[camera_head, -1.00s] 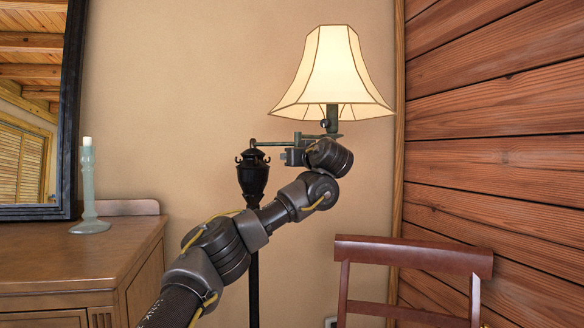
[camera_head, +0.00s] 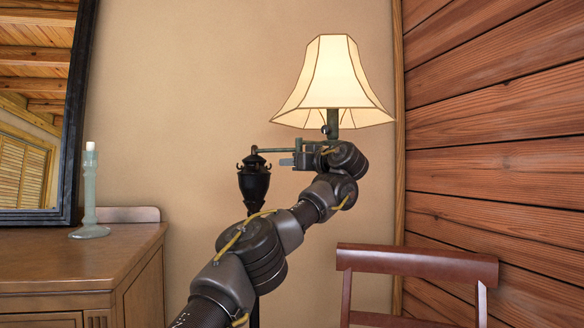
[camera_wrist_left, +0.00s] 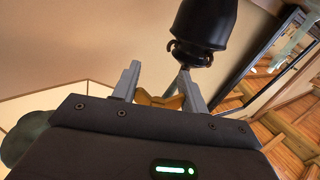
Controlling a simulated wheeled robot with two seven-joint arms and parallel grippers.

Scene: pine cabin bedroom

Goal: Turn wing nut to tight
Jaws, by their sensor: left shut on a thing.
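The floor lamp has a lit cream shade (camera_head: 333,82), a black urn-shaped post top (camera_head: 253,180) and a thin swing arm (camera_head: 268,150). My left gripper (camera_head: 288,161) is at the swing arm, between the post and the shade, partly hidden behind my own wrist. In the left wrist view, its two grey fingers (camera_wrist_left: 160,82) are shut on a brass-coloured piece, which looks like the wing nut (camera_wrist_left: 160,99). Only part of the nut shows between the fingers; its threads are hidden. The black post top (camera_wrist_left: 204,28) is just beyond the fingertips. My right gripper is out of view.
A wooden dresser (camera_head: 85,262) with a pale green candlestick (camera_head: 90,195) and a dark-framed mirror (camera_head: 75,130) stands at the left. A reddish wooden chair (camera_head: 415,263) stands at the lower right, before a plank wall (camera_head: 500,160). The plaster wall is behind the lamp.

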